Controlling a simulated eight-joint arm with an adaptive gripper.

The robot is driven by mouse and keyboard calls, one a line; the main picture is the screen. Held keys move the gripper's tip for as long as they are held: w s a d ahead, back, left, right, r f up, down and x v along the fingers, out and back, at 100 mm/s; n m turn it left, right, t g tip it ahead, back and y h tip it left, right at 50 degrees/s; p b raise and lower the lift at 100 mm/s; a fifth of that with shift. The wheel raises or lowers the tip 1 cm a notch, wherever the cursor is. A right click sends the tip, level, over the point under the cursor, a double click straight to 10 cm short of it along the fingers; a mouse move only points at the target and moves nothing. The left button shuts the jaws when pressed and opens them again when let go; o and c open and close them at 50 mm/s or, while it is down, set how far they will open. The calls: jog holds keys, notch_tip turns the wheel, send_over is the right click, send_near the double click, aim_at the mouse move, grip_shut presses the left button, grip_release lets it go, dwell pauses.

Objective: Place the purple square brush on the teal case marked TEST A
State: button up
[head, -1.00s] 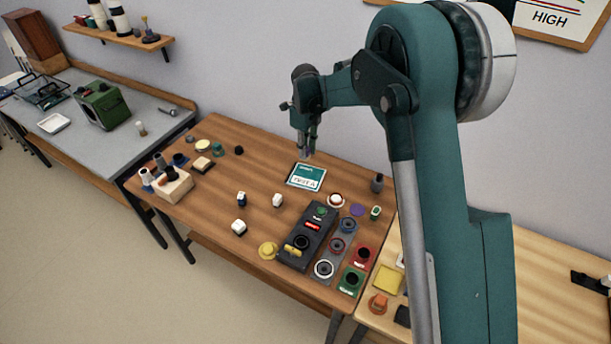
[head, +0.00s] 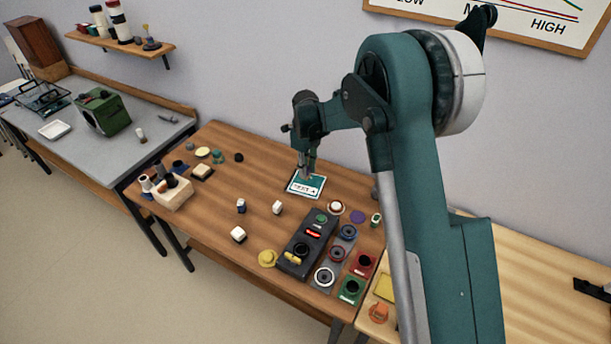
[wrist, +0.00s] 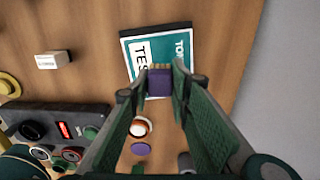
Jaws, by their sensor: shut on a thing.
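The purple square brush (wrist: 159,84) is held between the fingertips of my gripper (wrist: 160,78) in the wrist view, with tan bristles showing at its far edge. The teal case marked TEST A (head: 306,184) lies flat on the brown table, and it also shows in the wrist view (wrist: 182,48). In the head view my gripper (head: 306,172) is above the case's upper edge. In the wrist view the brush overlaps the case. I cannot tell whether the brush touches it. The brush is too small to make out in the head view.
A black control box (head: 307,243) with knobs and rings beside it stands at the table's front right. White blocks (head: 277,208) and a purple disc (head: 358,217) lie nearby. A wooden holder (head: 173,193) stands at the left.

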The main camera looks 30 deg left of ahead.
jog(key=shift+f, duration=1.8)
jog(key=shift+f, duration=0.15)
jog(key=o, duration=0.9)
jog(key=shift+r, duration=0.2)
notch_tip(320, 180, up, 12)
jog(key=shift+f+p, duration=0.1)
jog(key=shift+p, duration=0.2)
